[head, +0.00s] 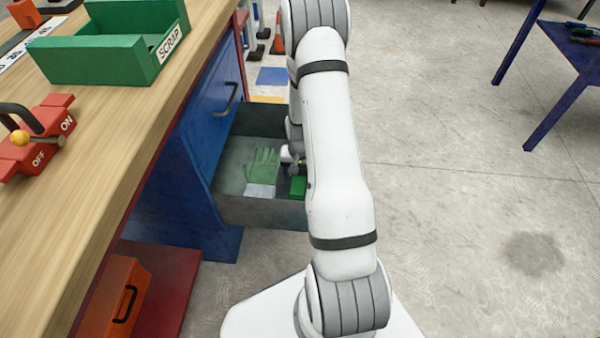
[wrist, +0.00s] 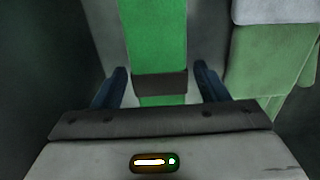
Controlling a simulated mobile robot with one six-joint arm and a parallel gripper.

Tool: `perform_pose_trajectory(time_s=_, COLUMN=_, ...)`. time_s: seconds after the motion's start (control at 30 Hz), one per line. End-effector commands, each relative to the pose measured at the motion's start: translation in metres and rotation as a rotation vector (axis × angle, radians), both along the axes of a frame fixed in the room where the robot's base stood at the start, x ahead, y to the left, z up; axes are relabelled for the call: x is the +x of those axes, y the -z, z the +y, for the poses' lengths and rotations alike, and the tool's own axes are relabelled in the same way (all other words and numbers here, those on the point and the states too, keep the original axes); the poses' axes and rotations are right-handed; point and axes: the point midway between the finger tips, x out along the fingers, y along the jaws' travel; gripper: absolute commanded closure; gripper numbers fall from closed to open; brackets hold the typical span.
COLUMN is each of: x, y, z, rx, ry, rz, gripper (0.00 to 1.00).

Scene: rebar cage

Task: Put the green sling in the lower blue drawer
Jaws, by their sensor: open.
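The lower drawer (head: 262,212) of the blue workbench stands pulled out, with dark grey walls. The green sling (head: 298,187) lies inside on the drawer's floor, partly hidden behind my arm. In the wrist view the sling (wrist: 153,35) is a flat green bundle with a dark band across it. My gripper (wrist: 160,70) is open, low in the drawer, with one finger on each side of the sling near the band. I cannot tell whether the fingers touch it. In the head view my gripper is mostly hidden by my arm.
A green glove with a pale cuff (head: 262,165) lies in the drawer, left of the sling. A closed upper drawer (head: 215,105) sits above. The benchtop holds a green SCRAP bin (head: 105,50) and a red switch box (head: 38,140). Open floor lies to the right.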

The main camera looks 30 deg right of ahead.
Motion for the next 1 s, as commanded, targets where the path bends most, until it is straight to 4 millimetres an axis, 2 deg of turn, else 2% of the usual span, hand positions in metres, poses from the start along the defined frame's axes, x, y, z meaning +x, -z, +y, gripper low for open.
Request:
perform_pose_trajectory(time_s=0.17, x=0.001, y=-0.025, z=0.000, rx=0.000, ry=0.001, rz=-0.002, gripper=0.33)
perform_pose_trajectory(time_s=0.5, x=0.000, y=-0.097, z=-0.001, rx=-0.001, ry=0.001, rz=-0.003, gripper=0.33)
perform_pose_trajectory(time_s=0.77, x=0.000, y=-0.123, z=0.000, rx=-0.001, ry=-0.001, rz=-0.002, gripper=0.33)
perform_pose_trajectory(time_s=0.87, x=-0.001, y=-0.138, z=0.006, rx=-0.002, ry=-0.020, rz=-0.007, gripper=0.33)
perform_pose_trajectory(time_s=0.97, x=-0.006, y=-0.169, z=0.021, rx=-0.006, ry=-0.069, rz=-0.018, gripper=0.33)
perform_pose_trajectory(time_s=1.0, x=-0.010, y=-0.185, z=0.028, rx=-0.008, ry=-0.094, rz=-0.024, gripper=0.33)
